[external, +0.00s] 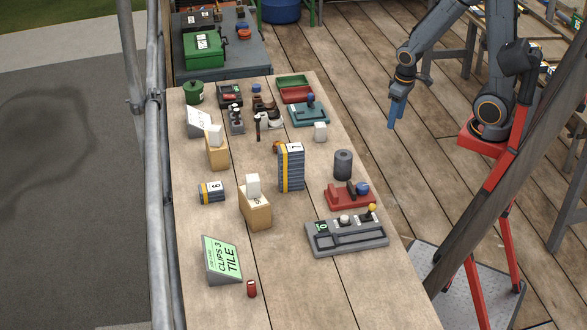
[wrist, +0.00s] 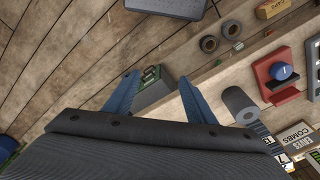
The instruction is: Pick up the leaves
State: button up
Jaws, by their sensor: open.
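I cannot pick out anything that is clearly leaves in either view. Two banded stacks of thin grey pieces stand on the bench: a tall stack (external: 291,170) near the middle and a low stack (external: 211,193) to its left. I cannot tell whether these are the leaves. My gripper (external: 398,112) hangs beyond the bench's right edge, above the deck, apart from everything on the bench. In the wrist view my gripper (wrist: 159,80) has its blue fingers spread, with nothing held. A dark box with a green top (wrist: 151,76) shows below, between the fingers.
The wooden bench (external: 290,285) carries a grey roll (external: 343,165), a red tool with a blue knob (external: 350,196), a grey control tray (external: 347,238), a green sign (external: 222,260) and two cardboard boxes (external: 255,212). Scaffold poles (external: 155,200) line its left. Its front is mostly clear.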

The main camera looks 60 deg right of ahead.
jog(key=shift+w, duration=0.1)
jog(key=n+t+y, duration=0.2)
jog(key=n+t, duration=0.1)
jog(key=n, duration=0.3)
send_over(282, 141)
jog(key=s+d, duration=0.1)
jog(key=s, duration=0.1)
notch_tip(282, 141, down, 4)
jog(key=f, duration=0.1)
jog(key=shift+p+x, duration=1.8)
jog(key=shift+x, duration=1.5)
jog(key=shift+s+a, duration=0.1)
jog(key=shift+a, duration=0.05)
jog(key=shift+c, duration=0.2)
jog(key=c, duration=1.1)
